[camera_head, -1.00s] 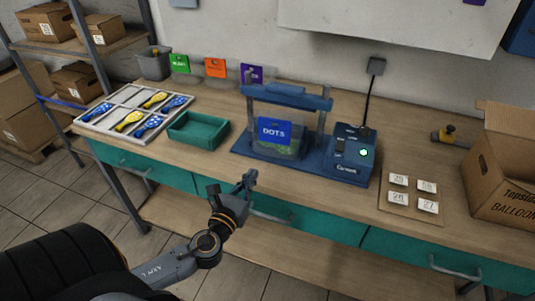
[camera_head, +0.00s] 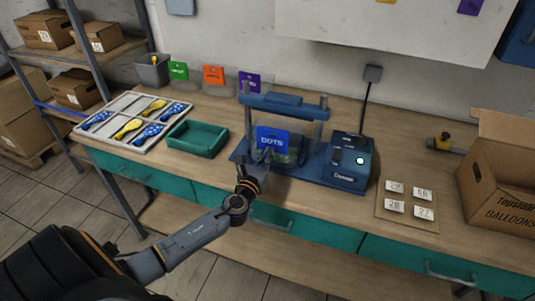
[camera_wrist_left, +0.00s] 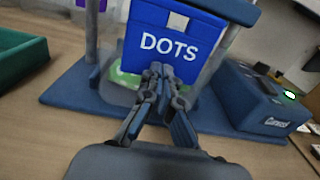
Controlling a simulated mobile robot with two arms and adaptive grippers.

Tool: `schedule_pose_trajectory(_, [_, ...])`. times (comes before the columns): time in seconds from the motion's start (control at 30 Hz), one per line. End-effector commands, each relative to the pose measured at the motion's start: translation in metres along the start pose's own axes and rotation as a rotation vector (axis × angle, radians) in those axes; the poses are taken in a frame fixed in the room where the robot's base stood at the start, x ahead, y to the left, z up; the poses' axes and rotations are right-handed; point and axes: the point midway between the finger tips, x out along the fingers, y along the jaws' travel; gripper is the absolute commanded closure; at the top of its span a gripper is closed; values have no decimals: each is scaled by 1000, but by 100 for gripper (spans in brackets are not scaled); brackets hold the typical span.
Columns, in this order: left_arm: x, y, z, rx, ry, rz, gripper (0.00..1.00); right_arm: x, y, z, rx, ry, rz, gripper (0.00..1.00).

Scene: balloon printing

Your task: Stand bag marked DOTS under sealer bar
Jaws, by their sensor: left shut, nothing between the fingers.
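The bag marked DOTS (camera_head: 272,138) stands upright on the blue sealer's base, between its posts and below the blue sealer bar (camera_head: 285,104). Its blue DOTS header fills the upper middle of the left wrist view (camera_wrist_left: 172,42), with a clear, greenish lower part beneath. My left gripper (camera_head: 264,158) is directly in front of the bag. In the left wrist view its fingers (camera_wrist_left: 157,72) are shut with nothing between them, overlapping the header's lower edge. Whether they touch the bag I cannot tell. My right gripper is out of view.
The sealer's control box (camera_head: 346,163) has a lit button. A teal tray (camera_head: 197,139) and a divided tray of balloons (camera_head: 104,136) stand at left. A card with numbered tags (camera_head: 408,211) and an open cardboard box (camera_head: 500,170) are at right. The front bench strip is mostly clear.

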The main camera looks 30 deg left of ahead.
Motion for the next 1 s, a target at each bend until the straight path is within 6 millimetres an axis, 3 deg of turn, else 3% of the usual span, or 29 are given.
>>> schedule_pose_trajectory(0.37, [2,0,0,0,0,0,100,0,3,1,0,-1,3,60])
schedule_pose_trajectory(0.63, [25,0,0,-1,0,0,100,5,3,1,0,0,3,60])
schedule_pose_trajectory(1.0, [26,1,1,0,-2,0,100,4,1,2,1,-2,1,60])
